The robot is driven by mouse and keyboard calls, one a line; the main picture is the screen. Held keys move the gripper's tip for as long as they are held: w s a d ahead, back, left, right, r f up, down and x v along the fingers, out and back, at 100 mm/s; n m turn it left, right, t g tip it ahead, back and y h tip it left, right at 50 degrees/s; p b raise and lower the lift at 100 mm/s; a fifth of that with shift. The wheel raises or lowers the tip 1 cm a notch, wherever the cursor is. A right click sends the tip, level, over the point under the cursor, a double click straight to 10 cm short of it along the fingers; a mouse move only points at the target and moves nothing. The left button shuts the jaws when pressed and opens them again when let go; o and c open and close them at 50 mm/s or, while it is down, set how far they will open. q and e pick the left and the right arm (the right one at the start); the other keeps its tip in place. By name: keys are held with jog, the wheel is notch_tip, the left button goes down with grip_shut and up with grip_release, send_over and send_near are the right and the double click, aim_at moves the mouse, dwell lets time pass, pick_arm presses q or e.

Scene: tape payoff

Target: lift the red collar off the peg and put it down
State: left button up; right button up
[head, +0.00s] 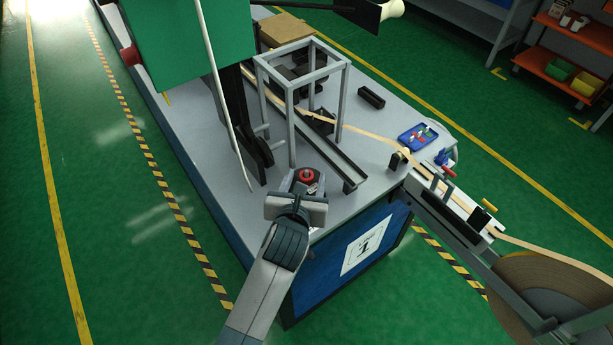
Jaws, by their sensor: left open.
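The red collar (306,175) sits near the front corner of the grey bench (215,140), just beyond my left gripper. It looks like a small red ring with a dark centre. The peg under it is too small and too covered to make out. My left gripper (304,187) reaches in from below and is open. Its fingers are close to the collar, around or just above it; I cannot tell whether they touch it. The wrist hides the near side. My right gripper is not in view.
A grey frame (291,112) and a dark sloping rail (338,163) stand just behind the collar. A green panel (190,40) is at the upper left. A blue tray (418,136) lies at the right. A large tape reel (545,290) is at lower right.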

aim_at(305, 181)
pick_arm(q)
jog(key=c, duration=1.1)
jog(key=shift+r, duration=0.15)
jog(key=shift+c, duration=0.2)
notch_tip(305, 181, up, 10)
jog(key=b, duration=0.2)
